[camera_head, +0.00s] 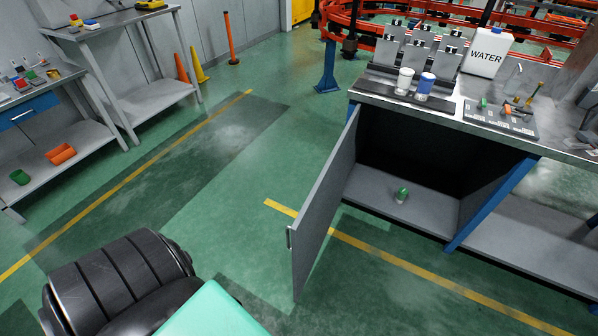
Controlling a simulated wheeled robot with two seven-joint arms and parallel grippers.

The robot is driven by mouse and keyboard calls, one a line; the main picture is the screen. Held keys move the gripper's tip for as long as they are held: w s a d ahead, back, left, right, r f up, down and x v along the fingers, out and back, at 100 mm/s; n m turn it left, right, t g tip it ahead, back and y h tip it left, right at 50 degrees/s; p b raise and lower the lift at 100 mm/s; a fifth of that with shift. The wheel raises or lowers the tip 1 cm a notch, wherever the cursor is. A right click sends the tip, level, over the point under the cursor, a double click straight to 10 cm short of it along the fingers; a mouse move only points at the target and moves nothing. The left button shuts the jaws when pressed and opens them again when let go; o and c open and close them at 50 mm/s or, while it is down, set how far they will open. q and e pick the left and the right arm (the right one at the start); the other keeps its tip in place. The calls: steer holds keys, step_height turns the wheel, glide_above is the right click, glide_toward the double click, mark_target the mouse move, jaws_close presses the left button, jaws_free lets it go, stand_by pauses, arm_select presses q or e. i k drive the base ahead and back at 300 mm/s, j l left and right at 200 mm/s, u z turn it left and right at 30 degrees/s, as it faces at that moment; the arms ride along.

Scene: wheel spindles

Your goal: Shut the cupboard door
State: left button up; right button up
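The cupboard door (325,205) is grey and stands wide open. It is hinged at the left front edge of the cupboard (400,205) under the workbench at the right, and swings out towards me. A small handle (289,238) shows on the door's near edge. Neither of my grippers is in view. A black rounded part and a pale green part at the bottom left seem to be my own body.
The workbench top (450,108) carries a white WATER container (487,52), white and blue cups and several small tools. Shelved tables stand at the left. Orange (181,68) and yellow cones stand at the back. The green floor (225,190) between is clear.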

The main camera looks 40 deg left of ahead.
mark_target(309, 230)
steer(key=j+z, duration=0.2)
steer(key=j, duration=1.65)
steer(key=k, duration=0.05)
